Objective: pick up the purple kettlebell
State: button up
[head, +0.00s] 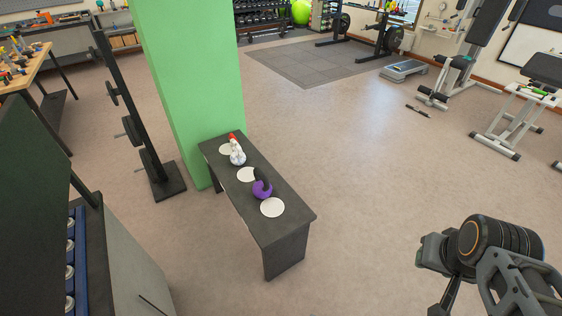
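The purple kettlebell (262,190) rests on a dark, narrow bench (288,222) near the middle of the head view. Its body is purple, and a dark curved part, which looks like its handle, shows above it. It sits between two flat white discs, close to the nearer one (272,207). My gripper (436,255) seems to be at the end of my arm at the lower right, well apart from the bench and the kettlebell. Its fingers cannot be made out clearly.
A white object with a red top (237,152) stands farther back on the bench. A green pillar (195,90) stands directly behind the bench's left side. A dark weight rack (150,155) is left of it. Open floor (370,165) lies right of the bench.

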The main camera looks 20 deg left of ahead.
aim_at(262, 189)
jog(key=i, duration=3.25)
jog(key=u, duration=4.05)
jog(key=i, duration=0.5)
jog(key=u, duration=0.05)
